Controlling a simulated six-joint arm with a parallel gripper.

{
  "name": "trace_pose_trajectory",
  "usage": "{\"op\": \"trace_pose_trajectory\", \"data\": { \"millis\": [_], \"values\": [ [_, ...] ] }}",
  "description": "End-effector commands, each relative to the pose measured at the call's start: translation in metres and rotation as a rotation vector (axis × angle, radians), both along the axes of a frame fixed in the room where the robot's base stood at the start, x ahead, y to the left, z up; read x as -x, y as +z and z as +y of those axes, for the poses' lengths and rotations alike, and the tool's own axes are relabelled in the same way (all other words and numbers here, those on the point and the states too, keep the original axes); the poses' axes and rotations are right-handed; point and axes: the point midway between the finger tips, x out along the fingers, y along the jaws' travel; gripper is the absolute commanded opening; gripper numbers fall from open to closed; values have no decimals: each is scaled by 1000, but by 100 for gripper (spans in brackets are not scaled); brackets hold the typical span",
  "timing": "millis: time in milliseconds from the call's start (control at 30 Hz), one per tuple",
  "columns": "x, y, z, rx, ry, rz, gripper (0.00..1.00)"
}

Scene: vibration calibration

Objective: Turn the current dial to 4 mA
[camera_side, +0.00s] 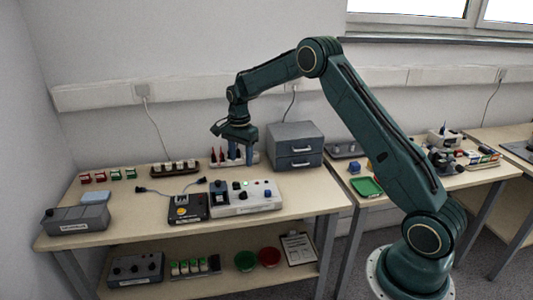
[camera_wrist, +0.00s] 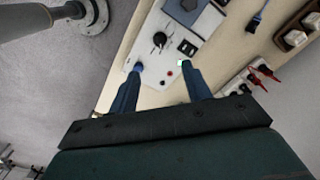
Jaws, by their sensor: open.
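A white control box (camera_side: 247,198) with black knobs and a green light stands near the front of the left table. In the wrist view the box (camera_wrist: 193,20) lies at the top, with a black pointer dial (camera_wrist: 160,40) on its face. I cannot read any scale or tell the dial's setting. My gripper (camera_side: 241,155) is open and empty, above the table behind the box. In the wrist view my gripper's fingers (camera_wrist: 160,67) are spread, with the dial beyond the gap between their tips. They appear apart from the dial.
A black device with a yellow part (camera_side: 188,208) stands left of the box, with a dark cable behind it. A grey drawer unit (camera_side: 295,145) stands at the back right. A rack with red-handled items (camera_side: 220,157) is close to my gripper. A grey box (camera_side: 77,219) sits front left.

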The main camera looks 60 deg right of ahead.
Motion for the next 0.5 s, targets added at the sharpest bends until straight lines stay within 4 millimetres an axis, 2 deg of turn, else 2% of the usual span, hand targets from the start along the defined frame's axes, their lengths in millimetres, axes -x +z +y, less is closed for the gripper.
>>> {"op": "trace_pose_trajectory", "data": {
  "millis": [267,500],
  "values": [
    [1,-26,1,-2,1,4,49],
    [1,-62,1,-2,1,4,49]
  ]
}}
